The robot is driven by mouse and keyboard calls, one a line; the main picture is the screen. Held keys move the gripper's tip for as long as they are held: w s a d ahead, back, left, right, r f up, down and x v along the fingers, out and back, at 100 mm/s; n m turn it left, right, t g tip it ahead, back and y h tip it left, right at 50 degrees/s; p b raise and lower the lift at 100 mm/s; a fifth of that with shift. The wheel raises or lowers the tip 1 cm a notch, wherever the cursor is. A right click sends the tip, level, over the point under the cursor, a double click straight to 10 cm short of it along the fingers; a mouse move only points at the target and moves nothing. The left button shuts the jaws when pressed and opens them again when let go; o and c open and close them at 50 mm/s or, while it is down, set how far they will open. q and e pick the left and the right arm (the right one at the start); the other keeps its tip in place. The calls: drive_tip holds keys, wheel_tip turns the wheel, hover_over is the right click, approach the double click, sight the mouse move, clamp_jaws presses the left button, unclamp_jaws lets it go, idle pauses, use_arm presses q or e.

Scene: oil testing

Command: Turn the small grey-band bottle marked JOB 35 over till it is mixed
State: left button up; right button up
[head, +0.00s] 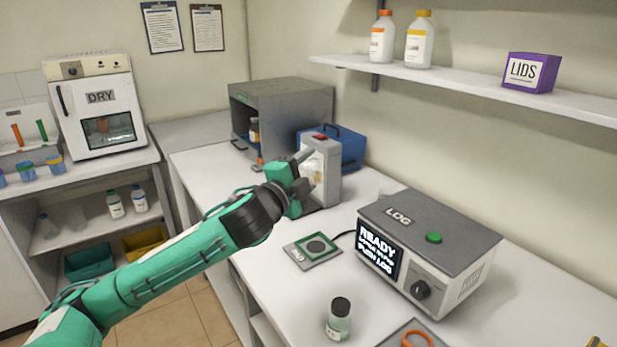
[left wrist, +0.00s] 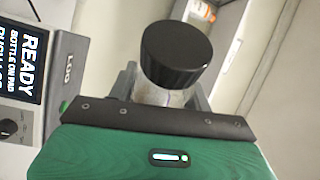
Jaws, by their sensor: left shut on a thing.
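My left gripper (head: 300,180) is over the counter, in front of the grey upright unit. In the left wrist view my left gripper (left wrist: 165,98) is shut on a small clear bottle (left wrist: 158,97) with a black cap (left wrist: 177,55). Its band and marking are hidden or too small to read. The surroundings are rolled in that view, so I cannot tell the bottle's exact tilt. A second small black-capped bottle (head: 338,325) stands upright near the counter's front; its label is not legible. My right gripper is not in view.
The grey upright unit (head: 330,165), a blue case (head: 350,147) and an open grey cabinet (head: 285,100) stand behind. A tray with an orange ring (head: 415,340) is at the front.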

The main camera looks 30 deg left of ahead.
use_arm(q)
drive_tip(key=shift+f+n+t+b, duration=0.35)
drive_tip(key=shift+n+b, duration=0.45)
drive_tip(key=shift+b, duration=0.45)
drive_tip(key=n+t+y+b, duration=0.1)
drive_tip(key=n+b, duration=0.1)
drive_tip(key=n, duration=0.1)
drive_tip(key=shift+r, duration=0.1)
drive_tip(key=n+y+b, duration=0.1)
drive_tip(key=n, duration=0.1)
drive_tip(key=shift+r+n+b, duration=0.2)
drive_tip(key=shift+n+b, duration=0.1)
drive_tip(key=shift+n, duration=0.1)
drive_tip(key=shift+r+n, duration=0.1)
drive_tip(key=shift+n, duration=0.2)
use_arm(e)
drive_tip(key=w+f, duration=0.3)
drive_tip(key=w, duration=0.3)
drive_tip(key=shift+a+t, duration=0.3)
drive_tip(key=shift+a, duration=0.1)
